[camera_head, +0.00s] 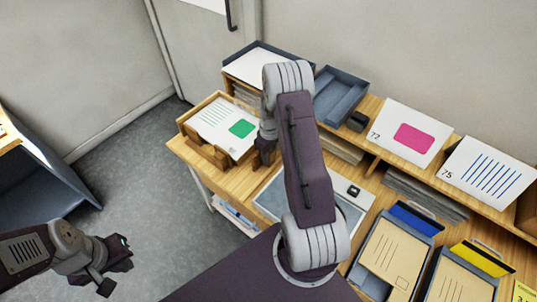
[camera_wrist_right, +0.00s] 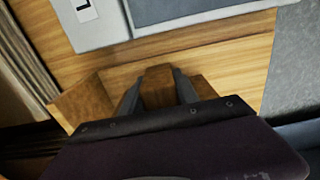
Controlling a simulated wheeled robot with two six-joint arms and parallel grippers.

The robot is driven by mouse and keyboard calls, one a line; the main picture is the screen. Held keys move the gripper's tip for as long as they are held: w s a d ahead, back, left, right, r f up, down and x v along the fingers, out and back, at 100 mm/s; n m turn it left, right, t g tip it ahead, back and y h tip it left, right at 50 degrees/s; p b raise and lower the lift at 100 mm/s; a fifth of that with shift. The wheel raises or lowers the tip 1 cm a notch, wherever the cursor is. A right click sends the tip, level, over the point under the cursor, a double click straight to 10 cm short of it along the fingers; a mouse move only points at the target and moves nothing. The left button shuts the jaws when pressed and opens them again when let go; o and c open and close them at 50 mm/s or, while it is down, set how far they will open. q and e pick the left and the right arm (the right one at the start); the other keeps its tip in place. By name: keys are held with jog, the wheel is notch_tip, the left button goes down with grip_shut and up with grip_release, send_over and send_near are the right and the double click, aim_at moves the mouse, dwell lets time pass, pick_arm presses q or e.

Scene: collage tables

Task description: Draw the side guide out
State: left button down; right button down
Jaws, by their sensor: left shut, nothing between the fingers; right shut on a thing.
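My right gripper (camera_head: 264,158) is beside the tray's right side, partly hidden by my arm. In the right wrist view, my right gripper (camera_wrist_right: 158,92) is shut on a brown wooden block, which looks like the side guide (camera_wrist_right: 158,78). How it joins the tray is hidden. My left gripper (camera_head: 122,258) is shut and empty over the floor at lower left.
A grey-framed panel (camera_head: 265,199) lies on the table right of the tray. A dark empty tray (camera_head: 341,92) and cards stand on the rear shelf. Trays with envelopes (camera_head: 394,250) are at right. Floor (camera_head: 130,165) is clear left of the table.

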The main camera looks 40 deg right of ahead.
jog(key=shift+s+d, duration=0.2)
jog(key=shift+s, duration=0.4)
jog(key=shift+w+a, duration=0.15)
jog(key=shift+w, duration=0.05)
jog(key=c, duration=1.2)
grip_release()
jog(key=shift+w, duration=0.1)
jog(key=shift+o, duration=1.4)
jog(key=shift+s, duration=0.2)
jog(key=shift+w+r, duration=0.15)
jog(key=shift+r, duration=0.2)
notch_tip(320, 180, up, 8)
jog(key=shift+r, duration=0.2)
